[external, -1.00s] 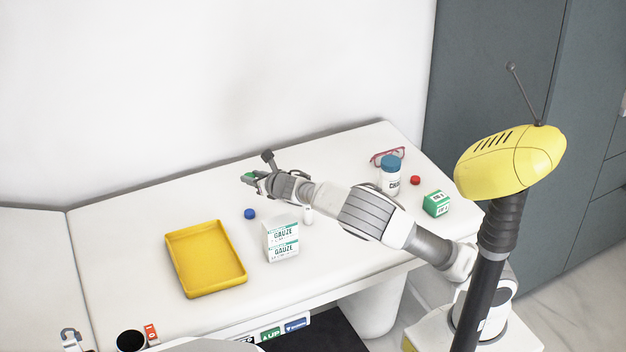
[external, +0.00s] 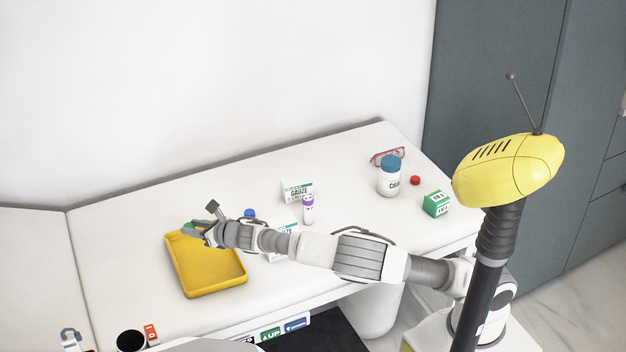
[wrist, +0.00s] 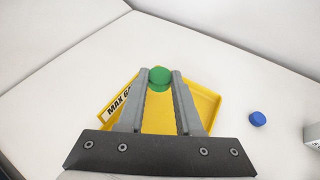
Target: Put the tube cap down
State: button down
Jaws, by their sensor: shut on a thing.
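My gripper (external: 189,231) is shut on a green tube cap (wrist: 159,77), which sits between the fingertips in the wrist view. The cap also shows as a small green patch in the external view (external: 187,226). My gripper is above the far part of a yellow tray (external: 213,283). The tray also shows beneath the fingers in the wrist view (wrist: 207,100), with part of a label reading "MAX". The cap appears held over the tray's far edge; its exact height is hard to tell. A blue cap (wrist: 257,118) lies on the table right of the tray.
Gauze boxes (external: 297,190) and a purple-capped tube (external: 308,209) stand right of the tray. A blue-lidded jar (external: 390,178), red cap (external: 415,180), green-white box (external: 436,204) and glasses (external: 385,155) are farther right. The table left of the tray is clear.

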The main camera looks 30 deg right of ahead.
aim_at(200, 264)
notch_tip(200, 264, down, 10)
jog(key=b, duration=0.3)
jog(key=shift+f, duration=0.2)
jog(key=shift+f+b, duration=0.1)
jog(key=shift+b, duration=0.2)
jog(key=c, duration=0.6)
grip_release()
jog(key=shift+s+d+r, duration=0.1)
jog(key=shift+r, duration=0.15)
jog(key=p+v, duration=0.3)
jog(key=v, duration=0.8)
jog(key=shift+s+d, duration=0.2)
jog(key=shift+s, duration=0.05)
